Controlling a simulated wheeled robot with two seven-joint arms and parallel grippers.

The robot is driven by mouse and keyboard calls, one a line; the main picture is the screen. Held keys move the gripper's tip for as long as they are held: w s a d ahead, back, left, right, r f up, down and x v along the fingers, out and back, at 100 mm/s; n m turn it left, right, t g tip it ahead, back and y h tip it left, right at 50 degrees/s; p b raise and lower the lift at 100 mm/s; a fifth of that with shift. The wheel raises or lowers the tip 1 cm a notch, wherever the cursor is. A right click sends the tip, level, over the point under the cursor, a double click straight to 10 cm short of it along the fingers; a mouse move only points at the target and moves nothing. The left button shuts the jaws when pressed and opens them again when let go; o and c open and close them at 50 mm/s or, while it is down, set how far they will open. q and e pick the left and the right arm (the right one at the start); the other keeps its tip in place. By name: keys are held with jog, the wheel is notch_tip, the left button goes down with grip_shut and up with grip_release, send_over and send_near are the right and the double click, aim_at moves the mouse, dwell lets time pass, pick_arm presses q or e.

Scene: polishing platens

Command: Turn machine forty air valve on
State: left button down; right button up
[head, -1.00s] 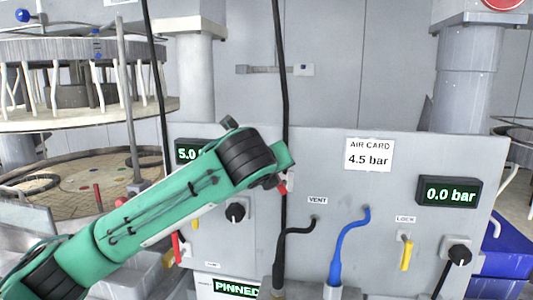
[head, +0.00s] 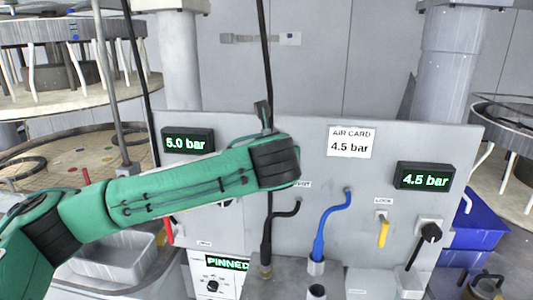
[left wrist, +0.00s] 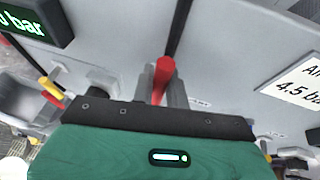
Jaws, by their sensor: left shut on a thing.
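A red valve handle (left wrist: 163,72) shows in the left wrist view, on the grey panel (head: 310,150). My left gripper (left wrist: 165,92) is shut on this handle, with a grey finger on either side. In the head view my arm hides the gripper and the handle. The right-hand display (head: 426,177) reads 4.5 bar and the left-hand display (head: 188,141) reads 5.0 bar. The air card (head: 351,142) says 4.5 bar. No machine number is legible. My right gripper is not seen.
A blue hose (head: 331,225) and a dark vent hose (head: 277,222) run down the panel. A PINNED display (head: 228,264) is below. A black cable (head: 264,60) hangs near my arm.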

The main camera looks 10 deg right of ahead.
pick_arm(q)
jog(key=shift+f, duration=0.15)
jog(key=c, duration=1.4)
grip_release()
jog(key=shift+s, duration=0.1)
jog(key=b+v, duration=0.4)
jog(key=v, duration=0.9)
jog(key=shift+s+r+b, duration=0.3)
jog(key=shift+s+b, duration=0.05)
